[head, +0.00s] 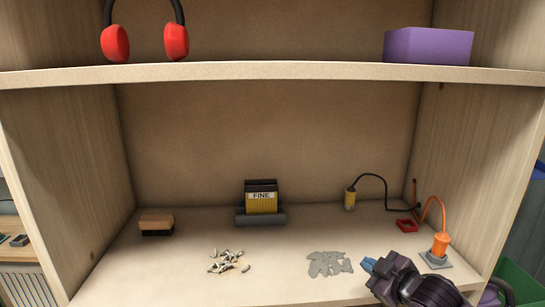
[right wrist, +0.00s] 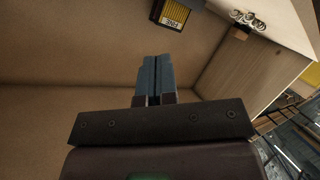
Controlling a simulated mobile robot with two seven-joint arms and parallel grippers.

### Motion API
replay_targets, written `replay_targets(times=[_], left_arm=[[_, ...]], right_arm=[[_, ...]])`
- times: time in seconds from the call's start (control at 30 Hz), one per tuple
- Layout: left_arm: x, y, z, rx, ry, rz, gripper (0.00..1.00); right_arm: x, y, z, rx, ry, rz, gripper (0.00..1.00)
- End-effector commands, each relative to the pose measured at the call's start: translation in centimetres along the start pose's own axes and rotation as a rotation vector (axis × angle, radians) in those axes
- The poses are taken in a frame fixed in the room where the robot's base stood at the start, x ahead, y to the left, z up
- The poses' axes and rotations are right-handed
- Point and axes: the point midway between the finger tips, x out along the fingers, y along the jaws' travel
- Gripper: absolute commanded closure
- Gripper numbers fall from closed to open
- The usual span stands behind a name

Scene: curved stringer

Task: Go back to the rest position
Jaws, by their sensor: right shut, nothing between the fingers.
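My right gripper (head: 368,264) is at the lower right of the head view, over the front part of the lower shelf (head: 180,285). Its blue fingers point left, just right of a grey patch of flat pieces (head: 329,264). In the right wrist view the two fingers (right wrist: 157,80) are together with nothing between them. My left gripper does not show in either view.
An orange plug (head: 441,243) with a cable stands right of my right gripper. Further back are a yellow-black block marked FINE (head: 262,198), a brush (head: 156,225) and a yellow connector (head: 350,199). Small pale pieces (head: 228,262) lie front centre. An upper shelf (head: 270,71) spans above.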

Motion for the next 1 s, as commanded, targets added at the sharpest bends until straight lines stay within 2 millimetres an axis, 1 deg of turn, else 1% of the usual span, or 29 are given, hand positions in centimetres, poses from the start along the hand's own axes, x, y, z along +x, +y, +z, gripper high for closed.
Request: replay_targets(times=[0.03, 0.1, 0.27, 0.37, 0.57, 0.7, 0.8, 0.9, 1.0], left_arm=[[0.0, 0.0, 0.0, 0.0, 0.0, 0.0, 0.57], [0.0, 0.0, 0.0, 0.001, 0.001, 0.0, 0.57], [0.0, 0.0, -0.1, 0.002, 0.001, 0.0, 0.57], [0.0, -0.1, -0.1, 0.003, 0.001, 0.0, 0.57], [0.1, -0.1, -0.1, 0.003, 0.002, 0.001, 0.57], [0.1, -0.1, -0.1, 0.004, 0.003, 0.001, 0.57], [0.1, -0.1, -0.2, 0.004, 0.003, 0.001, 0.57], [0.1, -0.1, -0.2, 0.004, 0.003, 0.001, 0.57], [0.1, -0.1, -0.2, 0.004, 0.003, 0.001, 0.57]], right_arm=[[-0.6, -1.5, 1.1, 0.049, 0.012, 0.013, 1.0], [-1.4, -3.1, 2.2, 0.105, 0.03, 0.039, 1.0], [-3.9, -6.4, 5.5, 0.219, 0.032, 0.102, 1.0], [-5.8, -8.5, 7.8, 0.282, 0.009, 0.142, 1.0], [-10.5, -12.9, 13.2, 0.399, -0.098, 0.214, 1.0], [-14.3, -16.5, 17.0, 0.5, -0.207, 0.248, 1.0], [-17.0, -19.1, 19.3, 0.569, -0.281, 0.265, 1.0], [-19.2, -21.3, 20.9, 0.616, -0.341, 0.271, 1.0], [-20.8, -22.9, 21.8, 0.64, -0.381, 0.269, 1.0]])
